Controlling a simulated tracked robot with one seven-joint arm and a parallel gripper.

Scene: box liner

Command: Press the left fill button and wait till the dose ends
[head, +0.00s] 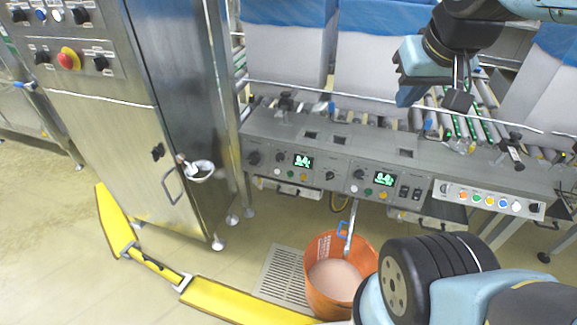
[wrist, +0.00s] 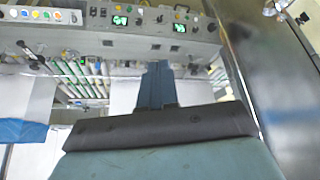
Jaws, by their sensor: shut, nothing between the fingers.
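A grey control panel (head: 330,172) runs along the front of the conveyor line in the head view. Its left green display (head: 303,161) has small buttons below it, among them a green button (head: 290,174). A second green display (head: 384,179) with its own buttons sits to the right. Which button is the left fill button cannot be read. My gripper (head: 458,98) is shut and empty, above the conveyor, up and right of both displays and apart from the panel. In the wrist view my gripper (wrist: 157,70) points toward the panel (wrist: 150,45), which appears upside down.
An orange bucket (head: 318,265) with pale contents stands on the floor below the panel. White boxes with blue liners (head: 285,12) stand on the rollers (head: 478,110). A steel cabinet (head: 185,90) stands left, with a yellow floor barrier (head: 235,302) before it. A coloured button strip (head: 492,200) is right.

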